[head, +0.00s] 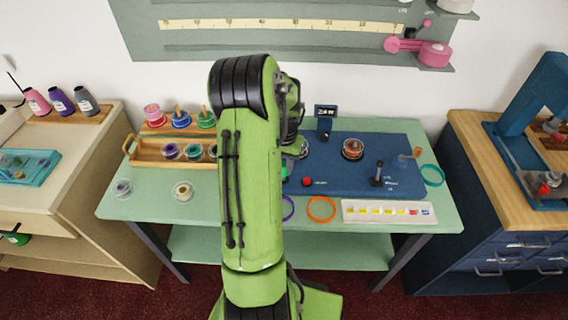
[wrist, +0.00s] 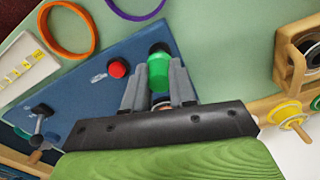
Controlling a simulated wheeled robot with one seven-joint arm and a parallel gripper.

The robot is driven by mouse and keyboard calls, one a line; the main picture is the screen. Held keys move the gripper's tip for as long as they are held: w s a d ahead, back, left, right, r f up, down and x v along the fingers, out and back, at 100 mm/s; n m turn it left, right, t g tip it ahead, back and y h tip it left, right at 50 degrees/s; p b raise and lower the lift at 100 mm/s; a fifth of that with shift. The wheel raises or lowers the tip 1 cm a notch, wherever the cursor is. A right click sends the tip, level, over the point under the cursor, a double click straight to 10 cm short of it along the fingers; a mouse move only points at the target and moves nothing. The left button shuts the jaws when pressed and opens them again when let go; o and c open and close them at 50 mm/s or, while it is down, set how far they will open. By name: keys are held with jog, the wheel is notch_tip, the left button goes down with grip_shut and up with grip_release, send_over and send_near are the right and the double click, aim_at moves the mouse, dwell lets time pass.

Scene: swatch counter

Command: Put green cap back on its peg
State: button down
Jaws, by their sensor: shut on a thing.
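The green cap (wrist: 158,74) is between the two fingers of my gripper (wrist: 161,69) in the wrist view, and the fingers are shut on it. A dark round part shows at the cap's far end; I cannot tell whether it is the peg or part of the cap. The cap is over the blue base plate (wrist: 100,92), close to its edge. In the head view a small bit of green (head: 285,172) shows beside my arm, which hides most of my gripper. I cannot clearly make out the peg in either view.
A red button (head: 307,182) and a black lever (head: 377,172) stand on the blue base. An orange ring (head: 321,209), a purple ring (head: 288,208) and a white colour strip (head: 389,212) lie in front. A wooden spool rack (head: 146,153) stands at left.

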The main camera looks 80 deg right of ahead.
jog(key=shift+f, duration=0.1)
jog(key=shift+f+b, duration=0.95)
jog(key=shift+f, duration=0.2)
jog(key=c, duration=0.8)
grip_release()
jog(key=shift+c, duration=0.2)
notch_tip(320, 180, up, 7)
jog(key=p, duration=0.5)
jog(key=shift+r+p, duration=0.2)
jog(key=shift+p, duration=0.2)
jog(key=shift+f, duration=0.1)
